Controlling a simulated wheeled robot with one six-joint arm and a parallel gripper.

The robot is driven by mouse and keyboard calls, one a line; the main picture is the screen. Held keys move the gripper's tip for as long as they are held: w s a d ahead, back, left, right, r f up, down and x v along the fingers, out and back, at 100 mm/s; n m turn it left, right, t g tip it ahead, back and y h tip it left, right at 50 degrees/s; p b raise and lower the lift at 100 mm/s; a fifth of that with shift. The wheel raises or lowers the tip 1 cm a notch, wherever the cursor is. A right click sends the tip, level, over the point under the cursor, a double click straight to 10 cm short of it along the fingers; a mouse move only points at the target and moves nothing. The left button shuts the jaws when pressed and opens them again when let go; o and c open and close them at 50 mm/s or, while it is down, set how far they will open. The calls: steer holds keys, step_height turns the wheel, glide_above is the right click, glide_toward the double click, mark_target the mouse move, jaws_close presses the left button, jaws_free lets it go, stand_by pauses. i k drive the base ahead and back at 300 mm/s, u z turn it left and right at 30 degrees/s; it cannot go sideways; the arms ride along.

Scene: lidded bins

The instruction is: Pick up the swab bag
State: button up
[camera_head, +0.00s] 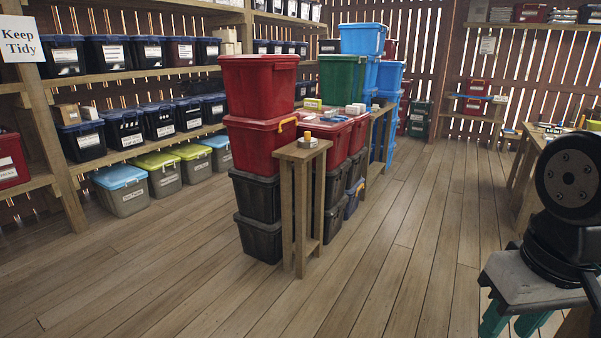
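I cannot pick out a swab bag for certain. Small items lie on a narrow wooden stand (303,152) in the middle, among them a small orange-and-grey thing (307,138). More small items, including a white one (355,109), lie on the red bin lids behind it. They are too small to name. Part of my arm (568,178) shows at the right edge. My gripper is not in view.
Stacked red bins (258,88), black bins (258,197) and blue bins (362,39) form a row mid-room. Shelves with lidded bins line the left wall. A wooden table (526,150) with small items stands at right. The plank floor (410,235) between is clear.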

mark_target(332, 113)
steer(key=i, duration=2.9)
steer(key=z, duration=0.7)
steer(key=i, duration=0.5)
steer(key=z, duration=0.65)
steer(key=i, duration=1.25)
steer(key=u, duration=1.2)
steer(key=i, duration=0.7)
steer(key=u, duration=0.05)
